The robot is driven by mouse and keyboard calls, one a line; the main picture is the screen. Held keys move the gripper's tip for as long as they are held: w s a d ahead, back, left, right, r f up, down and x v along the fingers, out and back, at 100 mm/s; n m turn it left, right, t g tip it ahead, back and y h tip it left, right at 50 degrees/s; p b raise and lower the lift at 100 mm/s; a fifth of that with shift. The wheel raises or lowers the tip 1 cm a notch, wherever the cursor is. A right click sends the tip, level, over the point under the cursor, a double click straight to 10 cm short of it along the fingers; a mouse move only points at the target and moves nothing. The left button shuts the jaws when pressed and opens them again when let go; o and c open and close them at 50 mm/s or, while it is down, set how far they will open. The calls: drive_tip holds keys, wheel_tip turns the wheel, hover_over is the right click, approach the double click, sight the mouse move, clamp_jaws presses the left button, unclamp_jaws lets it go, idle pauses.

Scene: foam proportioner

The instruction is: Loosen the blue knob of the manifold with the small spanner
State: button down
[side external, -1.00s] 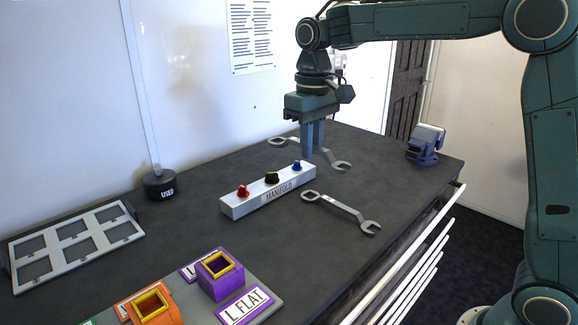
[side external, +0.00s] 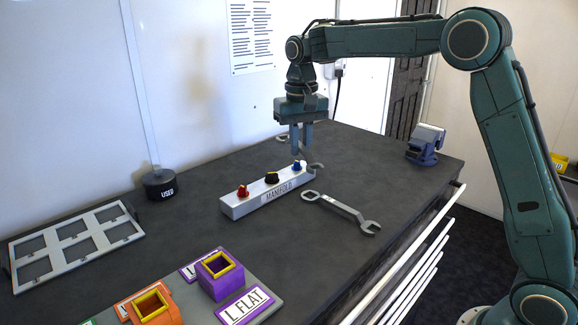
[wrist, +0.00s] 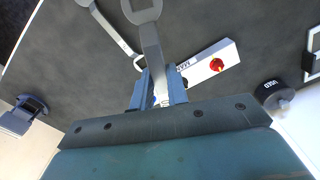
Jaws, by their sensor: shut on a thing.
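The white manifold (side external: 268,195) lies on the dark bench with a red knob (side external: 243,191), a black knob (side external: 271,178) and a blue knob (side external: 297,166) at its far right end. My gripper (side external: 301,147) is shut on a grey spanner (side external: 316,167), just behind and above the blue knob. In the wrist view the held spanner (wrist: 151,45) runs out between the fingers, its ring end away from the palm. The blue knob is mostly hidden there by the fingers. A second grey spanner (side external: 340,207) lies flat right of the manifold. I cannot tell which spanner is smaller.
A black USED pot (side external: 160,185) and a grey frame (side external: 75,245) stand at left. Purple (side external: 219,276) and orange (side external: 155,307) holders are at the front. A blue vise-like device (side external: 426,145) sits at the far right. The bench between is clear.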

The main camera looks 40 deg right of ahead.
drive_tip(key=w+d+f+m, duration=0.4)
drive_tip(key=w+d, duration=0.1)
drive_tip(key=shift+w+f+m, duration=0.25)
drive_tip(key=shift+w+m, duration=0.05)
drive_tip(key=shift+f, duration=0.3)
drive_tip(key=shift+f, duration=3.45)
drive_tip(key=shift+s+d+n, duration=0.4)
drive_tip(key=shift+d+n, duration=0.15)
drive_tip(key=shift+n, duration=0.2)
drive_tip(key=shift+s+d+n, duration=0.4)
drive_tip(key=shift+d+n, duration=0.1)
drive_tip(key=shift+n, duration=0.25)
drive_tip(key=shift+s+d+r+n, duration=0.1)
drive_tip(key=shift+s+d+n, duration=0.15)
drive_tip(key=shift+d+n, duration=0.55)
drive_tip(key=shift+s+d+n, duration=0.25)
drive_tip(key=shift+d+n, duration=0.3)
drive_tip(key=shift+n, duration=0.35)
drive_tip(key=shift+s+d+n, duration=0.1)
drive_tip(key=shift+d+n, duration=1.45)
drive_tip(key=shift+n, duration=0.25)
drive_tip(key=shift+w+d+n, duration=0.2)
drive_tip(key=shift+d+n, duration=0.5)
drive_tip(key=shift+n, duration=0.2)
drive_tip(key=shift+w+d+n, duration=0.2)
drive_tip(key=shift+d+n, duration=0.45)
drive_tip(key=shift+n, duration=0.25)
drive_tip(key=shift+s+a, duration=0.1)
drive_tip(key=shift+a, duration=0.05)
